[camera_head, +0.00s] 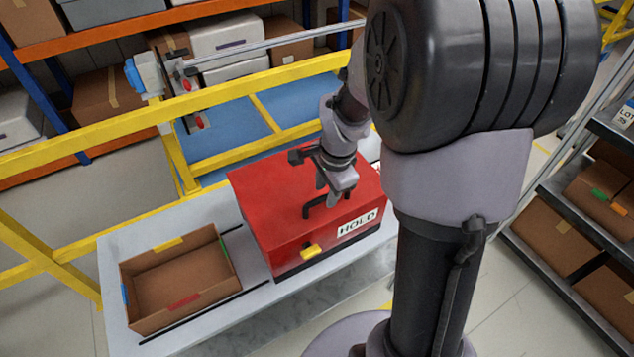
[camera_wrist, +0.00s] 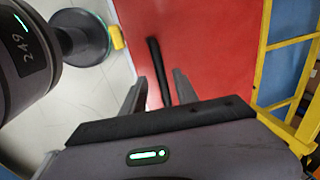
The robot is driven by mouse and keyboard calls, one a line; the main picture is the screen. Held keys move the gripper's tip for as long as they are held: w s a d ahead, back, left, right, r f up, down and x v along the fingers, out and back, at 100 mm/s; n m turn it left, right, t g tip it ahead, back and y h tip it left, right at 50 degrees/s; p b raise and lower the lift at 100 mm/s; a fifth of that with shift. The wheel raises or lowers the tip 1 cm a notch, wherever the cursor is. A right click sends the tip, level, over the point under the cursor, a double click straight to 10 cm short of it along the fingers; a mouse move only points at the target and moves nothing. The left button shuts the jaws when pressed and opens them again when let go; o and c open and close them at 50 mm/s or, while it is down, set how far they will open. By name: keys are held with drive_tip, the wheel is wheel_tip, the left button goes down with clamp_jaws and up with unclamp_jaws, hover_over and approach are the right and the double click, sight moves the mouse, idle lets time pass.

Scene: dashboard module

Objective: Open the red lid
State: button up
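The red box with its red lid (camera_head: 285,192) stands on the grey table, and the lid looks shut. A black bar handle (camera_head: 312,211) rises from the lid's top; it also shows in the wrist view (camera_wrist: 155,62). A yellow latch (camera_head: 311,251) and a "HOLD" label (camera_head: 357,223) are on the front side. My gripper (camera_head: 330,201) is low over the lid at the handle, pointing down. In the wrist view my gripper's fingers (camera_wrist: 159,92) are apart, with the handle's near end between them. I cannot tell whether either finger touches it.
An open, empty cardboard box (camera_head: 180,283) with coloured tabs stands left of the red box on the table (camera_head: 120,250). Yellow railing (camera_head: 200,110) runs close behind the table. A shelf with cartons (camera_head: 560,235) stands at the right.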

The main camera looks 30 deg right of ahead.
drive_tip(key=shift+w+d+f, duration=0.1)
drive_tip(key=shift+w+f, duration=0.15)
drive_tip(key=shift+f, duration=0.5)
clamp_jaws()
drive_tip(key=shift+r, duration=0.1)
idle(0.8)
